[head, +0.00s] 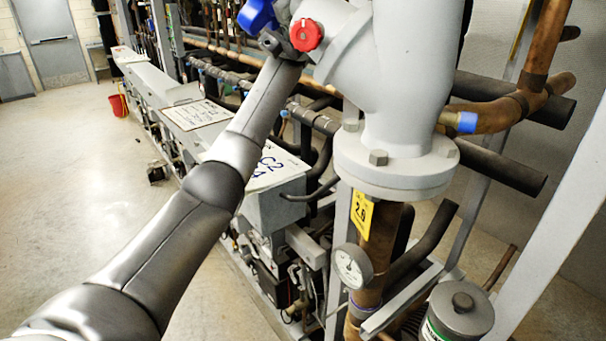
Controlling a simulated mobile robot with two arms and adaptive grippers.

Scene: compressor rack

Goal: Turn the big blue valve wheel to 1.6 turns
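A bright blue part (257,16), which looks like a piece of the big blue valve wheel, shows at the top edge. Most of it is out of the picture or hidden, so its turn cannot be read. My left arm reaches up from the lower left. My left gripper (276,40) is at the end of this arm, right beside the blue part and the grey valve body (400,90). Its fingers are small and partly hidden; I cannot tell whether they touch or grip the blue part. My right gripper is not in view.
A red knob (306,35) sits close to my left gripper. A round gauge (352,266), a yellow tag (361,215) and copper pipes (545,45) are around the valve. A grey canister (460,309) stands lower right. Open floor (70,190) lies at left.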

